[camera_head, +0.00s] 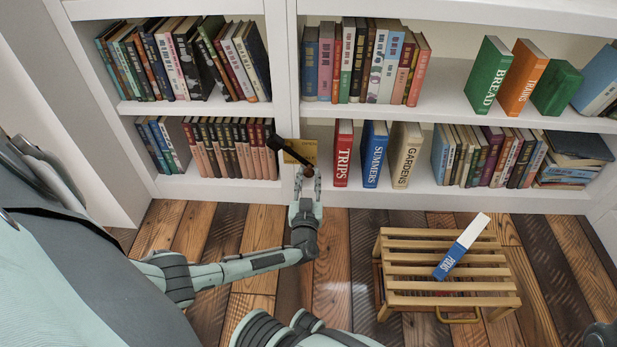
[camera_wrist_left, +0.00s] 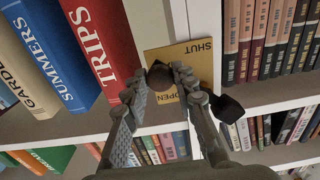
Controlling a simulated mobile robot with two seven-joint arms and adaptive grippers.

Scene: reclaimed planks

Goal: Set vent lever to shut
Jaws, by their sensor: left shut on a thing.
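The vent lever (camera_head: 290,153) is a dark bar with a black block at one end, in front of a brass plate (camera_head: 311,147) on the shelf upright. In the left wrist view the plate (camera_wrist_left: 205,72) reads SHUT at its upper right and OPEN at its lower edge. The lever's black end (camera_wrist_left: 228,108) lies at the plate's lower right, beyond the fingers. My left gripper (camera_head: 308,178) is shut on the lever's brown, rounded part, also seen in the left wrist view (camera_wrist_left: 160,80). The fingers hide part of the lever and plate, so I cannot tell its exact setting.
White bookshelves (camera_head: 290,110) full of books stand around the plate. A red TRIPS book (camera_head: 343,153) is close on the right. A slatted wooden stool (camera_head: 400,272) with a blue-and-white book (camera_head: 460,247) stands at the right. The plank floor (camera_head: 335,260) left of it is free.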

